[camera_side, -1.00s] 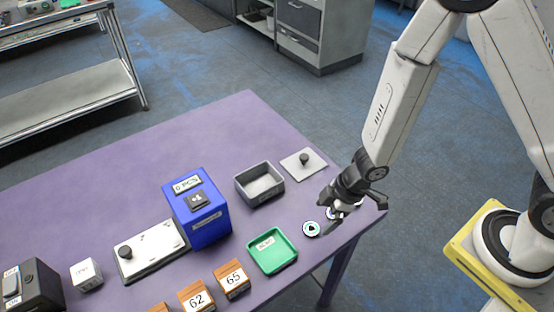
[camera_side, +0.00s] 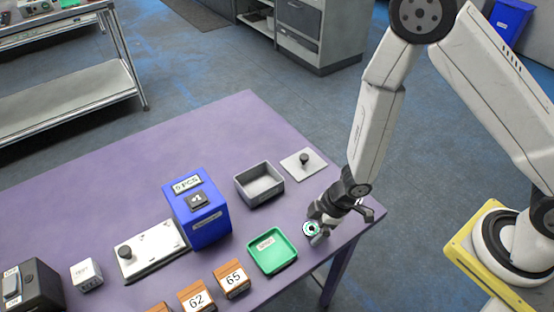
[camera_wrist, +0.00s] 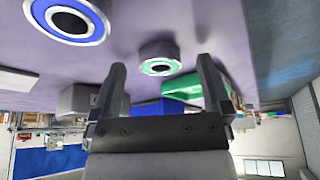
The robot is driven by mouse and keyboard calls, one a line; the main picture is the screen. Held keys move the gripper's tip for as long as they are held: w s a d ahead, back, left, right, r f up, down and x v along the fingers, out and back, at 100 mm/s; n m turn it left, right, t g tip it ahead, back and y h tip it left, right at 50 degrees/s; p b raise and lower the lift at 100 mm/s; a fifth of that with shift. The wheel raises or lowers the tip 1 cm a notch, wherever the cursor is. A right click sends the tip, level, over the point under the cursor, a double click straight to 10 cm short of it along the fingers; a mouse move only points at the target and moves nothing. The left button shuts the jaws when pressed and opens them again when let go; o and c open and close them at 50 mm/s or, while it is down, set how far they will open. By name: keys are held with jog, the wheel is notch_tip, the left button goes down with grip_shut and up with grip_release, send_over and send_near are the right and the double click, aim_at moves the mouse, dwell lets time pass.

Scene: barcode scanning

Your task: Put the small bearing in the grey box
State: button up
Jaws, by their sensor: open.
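The small bearing, a metal ring with a green face, lies on the purple table in the side view (camera_side: 311,229); it also shows in the wrist view (camera_wrist: 161,67). A larger-looking bearing with a blue ring (camera_wrist: 71,20) is at upper left in the wrist view; my gripper hides it in the side view. My gripper (camera_side: 323,224) is low at the table's right corner, beside the small bearing. In the wrist view its fingers (camera_wrist: 162,68) are apart, with the small bearing between their tips in the picture. Contact cannot be told. The grey box (camera_side: 245,195) is open-topped and looks empty.
A green tray (camera_side: 272,266) sits left of the small bearing. A blue box (camera_side: 208,228) stands further left, and a pale plate with a black knob (camera_side: 292,165) lies behind the grey box. Numbered wooden blocks (camera_side: 233,279) line the front.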

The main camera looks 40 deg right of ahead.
aim_at(314, 228)
jog(key=shift+c, duration=0.2)
dwell(0.4)
grip_shut()
jog(key=shift+r, duration=0.1)
notch_tip(314, 228, up, 18)
jog(key=shift+f, duration=0.25)
dwell(1.5)
jog(key=shift+r, duration=0.1)
dwell(0.6)
